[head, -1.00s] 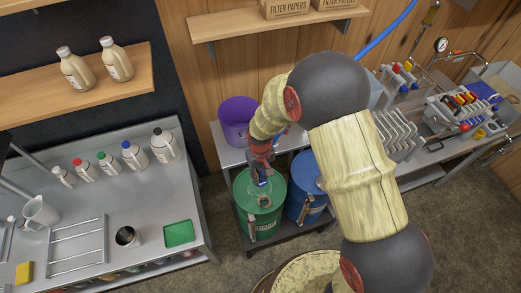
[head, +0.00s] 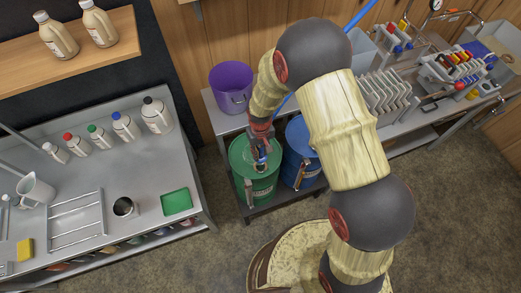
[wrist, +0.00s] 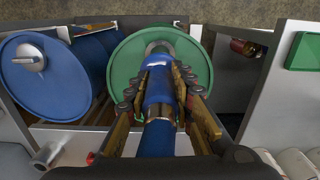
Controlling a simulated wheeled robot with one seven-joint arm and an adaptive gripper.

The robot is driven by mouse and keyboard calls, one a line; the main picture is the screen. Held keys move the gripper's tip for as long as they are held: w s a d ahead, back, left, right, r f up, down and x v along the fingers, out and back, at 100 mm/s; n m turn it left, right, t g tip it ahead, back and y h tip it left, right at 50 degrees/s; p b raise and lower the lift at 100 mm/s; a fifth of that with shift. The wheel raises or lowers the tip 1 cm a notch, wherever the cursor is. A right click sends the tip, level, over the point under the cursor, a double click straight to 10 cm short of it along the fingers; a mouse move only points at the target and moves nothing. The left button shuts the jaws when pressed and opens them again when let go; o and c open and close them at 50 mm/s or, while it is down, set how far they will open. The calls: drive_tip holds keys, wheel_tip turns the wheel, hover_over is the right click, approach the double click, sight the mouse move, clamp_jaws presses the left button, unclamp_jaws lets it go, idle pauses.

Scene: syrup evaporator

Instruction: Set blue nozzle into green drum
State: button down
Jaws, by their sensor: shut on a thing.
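The green drum (head: 242,172) stands on a low shelf, left of a blue drum. In the wrist view its round green lid (wrist: 197,62) lies straight ahead, with a metal-rimmed opening near its middle. My gripper (head: 262,146) is over the lid in the head view. In the wrist view my gripper (wrist: 158,80) is shut on the blue nozzle (wrist: 159,90), a finger on each side. The nozzle's front end lines up with the opening and overlaps it in view. Its tip is hidden, so I cannot tell how far it is in.
The blue drum (head: 299,140) is close beside the green one; its lid (wrist: 40,85) also shows in the wrist view. A purple bucket (head: 231,84) stands behind. A blue hose (head: 362,14) hangs behind my arm. A steel bench (head: 150,190) with bottles and a green tray (head: 177,201) is at left.

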drive_tip(key=shift+w+f, duration=0.1)
drive_tip(key=shift+f, duration=0.45)
drive_tip(key=shift+f+b, duration=1.85)
drive_tip(key=shift+f, duration=0.65)
drive_tip(key=shift+f+b, duration=1.05)
drive_tip(key=shift+f, duration=0.5)
drive_tip(key=c, duration=1.5)
unclamp_jaws()
drive_tip(key=o, duration=0.3)
